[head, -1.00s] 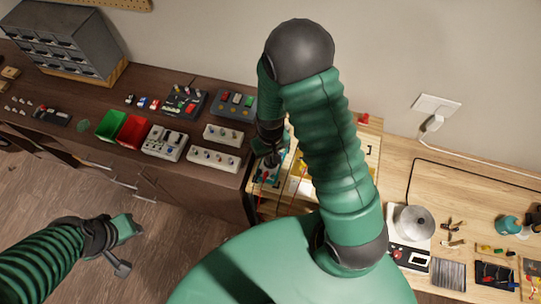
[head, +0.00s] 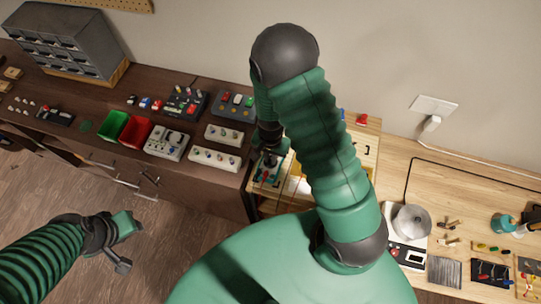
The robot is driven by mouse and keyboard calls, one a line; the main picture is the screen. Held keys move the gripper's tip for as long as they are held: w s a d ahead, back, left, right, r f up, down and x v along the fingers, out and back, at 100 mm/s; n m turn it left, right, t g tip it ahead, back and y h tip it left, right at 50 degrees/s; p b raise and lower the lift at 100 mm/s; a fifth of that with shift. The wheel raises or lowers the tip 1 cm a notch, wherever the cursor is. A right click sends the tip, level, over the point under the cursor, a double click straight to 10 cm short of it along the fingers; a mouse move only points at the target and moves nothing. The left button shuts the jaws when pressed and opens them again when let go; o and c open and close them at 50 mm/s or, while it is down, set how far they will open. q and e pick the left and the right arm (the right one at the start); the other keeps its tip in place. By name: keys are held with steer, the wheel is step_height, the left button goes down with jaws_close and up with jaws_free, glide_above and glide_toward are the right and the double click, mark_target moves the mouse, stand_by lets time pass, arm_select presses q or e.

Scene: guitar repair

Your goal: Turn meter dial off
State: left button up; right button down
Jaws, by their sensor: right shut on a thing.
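The meter (head: 266,172) is a small teal and dark box on the left end of the light wooden bench. Its dial is hidden behind my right gripper (head: 270,158). My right arm reaches up and over to the meter, and the gripper is shut on what appears to be the meter dial; the contact itself is too small and dark to see clearly. My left gripper (head: 130,243) hangs over the floor at lower left, empty and apart from everything, with its fingers apart.
The dark bench (head: 75,95) at left carries effect pedals, a green bin (head: 113,125), a red bin (head: 135,132) and a drawer cabinet (head: 65,42). My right arm hides the bench's middle.

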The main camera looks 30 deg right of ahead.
mark_target(270, 160)
steer(key=shift+m, duration=0.3)
steer(key=c, duration=1.4)
jaws_free()
steer(key=shift+c, duration=0.2)
step_height(270, 160, up, 17)
steer(key=shift+f+p, duration=0.15)
steer(key=shift+p, duration=0.25)
